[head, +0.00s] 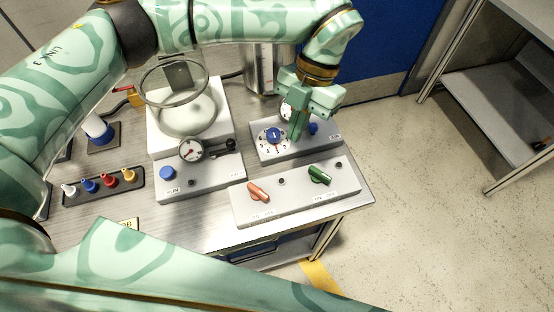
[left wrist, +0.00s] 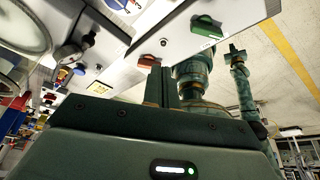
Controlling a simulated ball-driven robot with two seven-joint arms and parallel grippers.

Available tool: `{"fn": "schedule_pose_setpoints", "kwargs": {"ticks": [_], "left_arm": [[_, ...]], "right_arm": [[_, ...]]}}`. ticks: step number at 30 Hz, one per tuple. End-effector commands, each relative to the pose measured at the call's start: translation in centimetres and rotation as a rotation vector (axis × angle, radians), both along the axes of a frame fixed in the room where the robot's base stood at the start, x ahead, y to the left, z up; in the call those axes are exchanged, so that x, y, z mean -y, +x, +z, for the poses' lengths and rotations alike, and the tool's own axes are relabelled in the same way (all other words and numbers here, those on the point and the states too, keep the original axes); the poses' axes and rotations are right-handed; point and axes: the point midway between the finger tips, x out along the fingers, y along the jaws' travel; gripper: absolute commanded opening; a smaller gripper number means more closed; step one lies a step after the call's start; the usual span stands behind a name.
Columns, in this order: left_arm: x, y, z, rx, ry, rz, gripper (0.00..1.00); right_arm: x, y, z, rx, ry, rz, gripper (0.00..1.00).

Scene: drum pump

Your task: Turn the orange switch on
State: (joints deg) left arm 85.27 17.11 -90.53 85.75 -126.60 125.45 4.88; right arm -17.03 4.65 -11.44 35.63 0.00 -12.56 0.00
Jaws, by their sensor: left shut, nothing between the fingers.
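The orange switch (head: 258,192) is a small tilted handle on the left part of a long light-grey panel (head: 285,204) at the table's front edge. It also shows in the left wrist view (left wrist: 147,61), just beyond the fingertips and slightly to their left. My left gripper (head: 296,137) points down over the dial box behind that panel, behind and to the right of the orange switch. Its fingers are together and empty in the left wrist view (left wrist: 161,70), apart from the switch. My right gripper does not show.
A green switch (head: 320,176) sits on the same panel's right part. The dial box (head: 262,151) with blue knobs stands behind it. Left are a box with a gauge (head: 192,149) and glass vessel, and a row of coloured plugs (head: 107,182). Floor is open at right.

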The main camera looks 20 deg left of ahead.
Motion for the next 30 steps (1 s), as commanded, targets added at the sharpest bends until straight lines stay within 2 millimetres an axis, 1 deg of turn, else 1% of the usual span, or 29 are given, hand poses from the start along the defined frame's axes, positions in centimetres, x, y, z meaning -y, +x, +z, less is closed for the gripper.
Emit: {"fn": "schedule_pose_setpoints", "kwargs": {"ticks": [1, 5, 8, 11, 14, 21, 25, 30], "left_arm": [[0.0, 0.0, 0.0, 0.000, 0.000, 0.000, 0.00], [0.0, 0.0, 0.0, 0.000, -0.001, 0.000, 0.00], [0.0, -0.1, -0.2, -0.001, -0.001, 0.000, 0.00], [-0.1, -0.4, -1.0, -0.002, 0.000, -0.001, 0.00], [-0.3, -0.9, -2.4, -0.006, -0.001, 0.001, 0.00], [-1.0, -2.7, -7.2, -0.006, -0.001, 0.001, 0.00], [-1.3, -3.7, -9.6, -0.006, -0.001, 0.000, 0.00], [-2.3, -6.0, -9.3, -0.001, -0.002, -0.001, 0.00]], "right_arm": [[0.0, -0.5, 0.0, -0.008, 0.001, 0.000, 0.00], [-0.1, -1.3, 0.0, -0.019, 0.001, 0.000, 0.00], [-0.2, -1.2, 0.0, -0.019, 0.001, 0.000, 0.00], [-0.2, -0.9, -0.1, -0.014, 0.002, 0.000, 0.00], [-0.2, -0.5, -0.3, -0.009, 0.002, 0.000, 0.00], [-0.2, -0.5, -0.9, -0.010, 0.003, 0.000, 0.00], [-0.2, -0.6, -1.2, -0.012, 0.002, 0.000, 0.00], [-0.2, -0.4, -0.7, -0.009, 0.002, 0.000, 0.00]]}}
